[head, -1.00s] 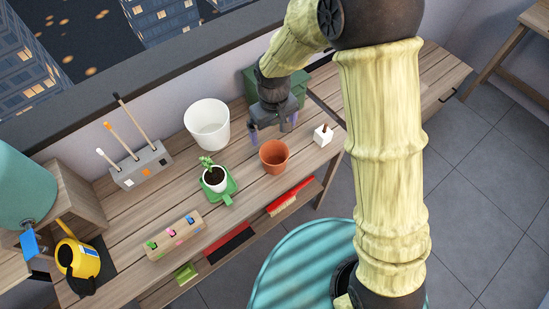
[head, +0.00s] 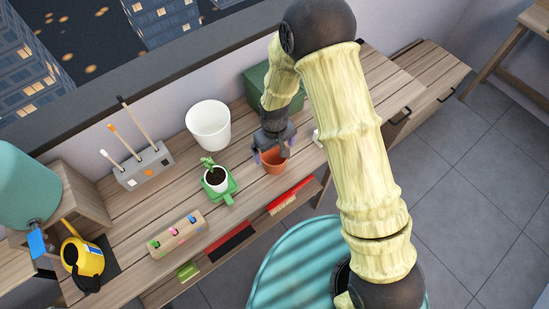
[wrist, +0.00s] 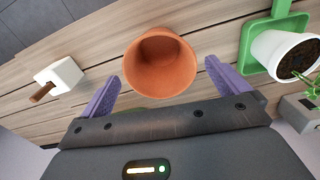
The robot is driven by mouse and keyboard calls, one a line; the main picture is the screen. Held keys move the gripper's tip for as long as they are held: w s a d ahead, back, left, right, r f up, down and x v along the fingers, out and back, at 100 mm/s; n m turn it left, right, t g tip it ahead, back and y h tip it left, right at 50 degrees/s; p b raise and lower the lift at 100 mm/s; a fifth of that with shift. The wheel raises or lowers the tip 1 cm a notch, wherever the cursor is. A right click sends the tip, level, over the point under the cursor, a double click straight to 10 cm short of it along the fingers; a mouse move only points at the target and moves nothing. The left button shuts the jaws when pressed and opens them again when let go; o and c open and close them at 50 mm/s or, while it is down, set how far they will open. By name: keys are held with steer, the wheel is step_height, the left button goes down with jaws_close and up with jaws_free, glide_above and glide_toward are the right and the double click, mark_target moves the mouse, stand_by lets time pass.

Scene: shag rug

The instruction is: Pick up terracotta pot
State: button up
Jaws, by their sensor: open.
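The terracotta pot (head: 273,164) stands upright and empty on the wooden bench in the head view. In the wrist view the pot (wrist: 160,64) shows its open mouth and inner wall. In the wrist view my gripper (wrist: 164,85) is open, with one purple finger to each lower side of the pot. Nothing is held. I cannot tell whether either finger touches the pot.
A small white plant pot (head: 217,180) on a green tray (head: 229,199) stands to the left. A larger white pot (head: 209,126) is behind it. A white block with a brown peg (wrist: 62,76) is close by. A green box (head: 262,84) stands behind my gripper.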

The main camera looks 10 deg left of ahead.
mark_target(274, 159)
steer(key=shift+f, duration=0.9)
steer(key=shift+f, duration=0.1)
steer(key=shift+w+f+p, duration=0.1)
steer(key=shift+f+p, duration=1.1)
steer(key=shift+f, duration=1.3)
steer(key=shift+c, duration=0.2)
steer(key=c, duration=0.9)
steer(key=shift+r, duration=0.1)
step_height(274, 159, up, 10)
steer(key=b, duration=0.2)
